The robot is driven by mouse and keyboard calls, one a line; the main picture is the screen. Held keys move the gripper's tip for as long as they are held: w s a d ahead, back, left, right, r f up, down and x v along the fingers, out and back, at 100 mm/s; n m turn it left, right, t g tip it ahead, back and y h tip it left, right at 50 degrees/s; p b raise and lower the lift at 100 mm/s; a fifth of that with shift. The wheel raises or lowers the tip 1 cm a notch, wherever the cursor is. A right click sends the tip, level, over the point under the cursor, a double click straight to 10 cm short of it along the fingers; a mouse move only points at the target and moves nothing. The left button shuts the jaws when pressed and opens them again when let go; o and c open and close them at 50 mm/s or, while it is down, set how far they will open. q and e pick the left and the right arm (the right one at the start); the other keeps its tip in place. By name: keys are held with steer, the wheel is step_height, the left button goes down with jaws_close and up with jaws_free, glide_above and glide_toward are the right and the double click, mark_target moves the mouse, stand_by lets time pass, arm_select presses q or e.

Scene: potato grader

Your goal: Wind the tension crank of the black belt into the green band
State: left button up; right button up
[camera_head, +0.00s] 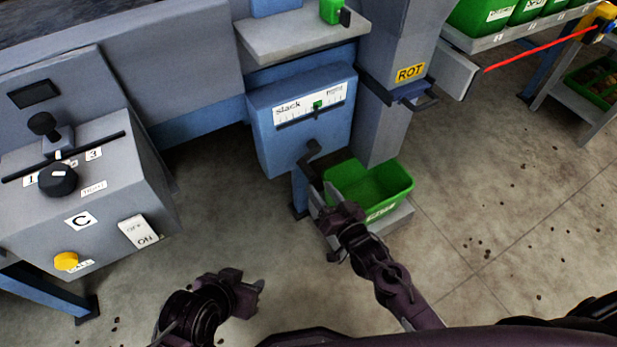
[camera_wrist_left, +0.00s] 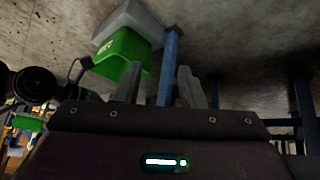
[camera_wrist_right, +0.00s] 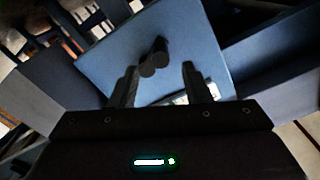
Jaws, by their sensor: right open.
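The blue tension box (camera_head: 270,150) stands in the middle of the head view. Its white scale (camera_head: 290,115) runs from "slack" on the left to a word too small to read on the right. A small green patch (camera_head: 317,104) sits right of the scale's middle; a separate pointer cannot be made out. The dark crank (camera_head: 312,158) sticks out of the box's front. My right gripper (camera_head: 325,200) is open just below it. In the right wrist view the crank (camera_wrist_right: 155,57) shows ahead, between the open fingers (camera_wrist_right: 160,85). My left gripper (camera_head: 255,287) is open and empty, low over the floor.
A green bin (camera_head: 395,180) stands beside and behind my right gripper. A grey control box (camera_head: 120,170) with a black knob and yellow button is at left. A grey chute (camera_head: 390,60) with a "ROT" label rises right of the tension box. The floor at right is mostly clear.

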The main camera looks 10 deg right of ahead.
mark_target(315, 181)
steer(key=x, duration=0.3)
steer(key=shift+w+a+b, duration=0.15)
steer(key=shift+w+b, duration=0.25)
steer(key=b+x, duration=0.1)
steer(key=x, duration=0.2)
steer(key=shift+w, duration=0.2)
arm_select(q)
steer(key=w+d+r+t+h, duration=0.2)
steer(key=w+r+t, duration=0.4)
steer(key=w+r, duration=0.3)
steer(key=shift+w+d+r+t, duration=0.15)
steer(key=shift+r+t, duration=0.15)
steer(key=shift+r, duration=0.6)
arm_select(e)
steer(key=shift+w+a, duration=0.1)
steer(key=shift+w, duration=0.1)
steer(key=shift+r, duration=0.1)
steer(key=c, duration=0.7)
